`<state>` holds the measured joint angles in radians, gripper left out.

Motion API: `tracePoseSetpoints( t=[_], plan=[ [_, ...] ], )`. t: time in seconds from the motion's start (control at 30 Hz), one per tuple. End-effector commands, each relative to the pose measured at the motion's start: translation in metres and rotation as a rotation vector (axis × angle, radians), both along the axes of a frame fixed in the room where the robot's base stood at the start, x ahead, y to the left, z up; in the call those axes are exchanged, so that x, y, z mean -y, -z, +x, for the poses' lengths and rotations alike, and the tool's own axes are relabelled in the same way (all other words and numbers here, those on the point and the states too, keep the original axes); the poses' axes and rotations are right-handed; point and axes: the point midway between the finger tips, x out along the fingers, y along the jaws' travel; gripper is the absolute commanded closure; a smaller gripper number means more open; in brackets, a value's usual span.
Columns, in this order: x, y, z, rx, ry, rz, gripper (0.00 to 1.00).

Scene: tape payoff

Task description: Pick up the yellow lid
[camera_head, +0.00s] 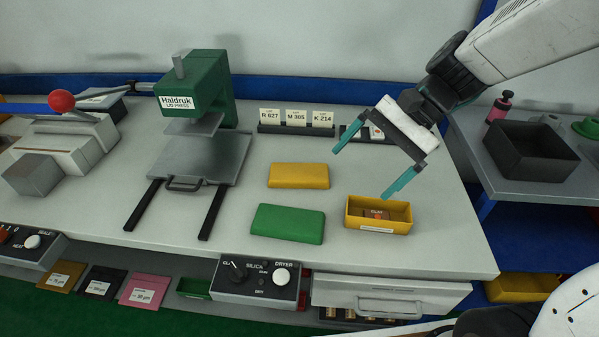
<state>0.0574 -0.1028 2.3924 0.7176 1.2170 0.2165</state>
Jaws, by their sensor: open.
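The yellow lid (299,175) lies flat on the light worktop, right of the green press and just behind a green lid (287,223). My gripper (363,172) comes in from the upper right with its two teal fingers spread wide and nothing between them. It is above the worktop, to the right of the yellow lid and apart from it. Its nearer finger is above the open yellow box (403,221). The box holds a small orange-brown item and has a white label on its front.
A green lid press (205,90) with a metal plate stands to the left. Card holders (296,119) stand at the back. A lever with a red knob (61,101) is at far left. A dark tray (531,152) sits on the right side shelf. Bare worktop surrounds the yellow lid.

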Motion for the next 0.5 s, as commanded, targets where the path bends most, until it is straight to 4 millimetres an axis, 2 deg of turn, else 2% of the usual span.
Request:
tracePoseSetpoints(
  t=[0.1, 0.3, 0.5],
  plan=[
    [-0.013, 0.027, 0.041, -0.153, 0.177, 0.122, 0.06],
    [-0.023, 0.077, 0.104, -0.379, 0.473, 0.291, 0.06],
    [-0.021, 0.120, 0.143, -0.526, 0.680, 0.391, 0.06]
  ],
)
